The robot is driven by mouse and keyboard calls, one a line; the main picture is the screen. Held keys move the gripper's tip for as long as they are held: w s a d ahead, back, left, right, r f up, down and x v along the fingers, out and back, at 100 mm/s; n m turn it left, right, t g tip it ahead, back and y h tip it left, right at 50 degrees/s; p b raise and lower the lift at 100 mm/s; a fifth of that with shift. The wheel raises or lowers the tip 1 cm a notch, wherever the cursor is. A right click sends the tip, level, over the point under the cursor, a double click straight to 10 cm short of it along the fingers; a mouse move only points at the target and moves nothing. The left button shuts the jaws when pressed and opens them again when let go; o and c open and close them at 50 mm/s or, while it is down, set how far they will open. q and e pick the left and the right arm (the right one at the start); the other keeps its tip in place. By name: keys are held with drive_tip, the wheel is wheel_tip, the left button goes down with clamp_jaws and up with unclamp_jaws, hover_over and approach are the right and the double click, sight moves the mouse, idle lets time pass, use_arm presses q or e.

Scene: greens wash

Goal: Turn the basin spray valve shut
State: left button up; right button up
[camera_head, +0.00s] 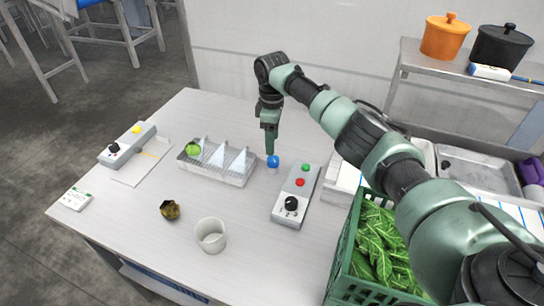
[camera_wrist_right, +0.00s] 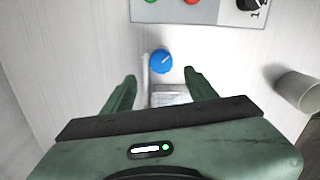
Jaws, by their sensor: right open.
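The blue valve knob (camera_head: 273,161) stands on the table between a shallow basin (camera_head: 238,181) and a grey control box. In the right wrist view the blue knob (camera_wrist_right: 161,60) shows a pale pointer line on its top. The basin holds a green leafy piece (camera_head: 192,149), and several white cone-shaped sprays (camera_head: 217,156) show over it. My right gripper (camera_head: 270,149) points down just above and beside the knob. In the right wrist view the right gripper (camera_wrist_right: 160,78) is open and empty, with the knob lying a little beyond its fingertips. My left gripper is out of view.
The grey control box (camera_head: 284,212) has green and red buttons and a black dial. A white cup (camera_head: 210,236) and a brownish lump (camera_head: 170,210) stand in front. A green crate (camera_head: 342,270) of leaves is at right. Another control box (camera_head: 127,145) is at left.

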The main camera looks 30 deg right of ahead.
sight(272, 159)
drive_tip(key=f, duration=0.3)
drive_tip(key=f+p, duration=0.1)
drive_tip(key=f, duration=0.2)
drive_tip(key=shift+s+a, duration=0.1)
drive_tip(key=shift+s, duration=0.1)
drive_tip(key=shift+f, duration=0.45)
clamp_jaws()
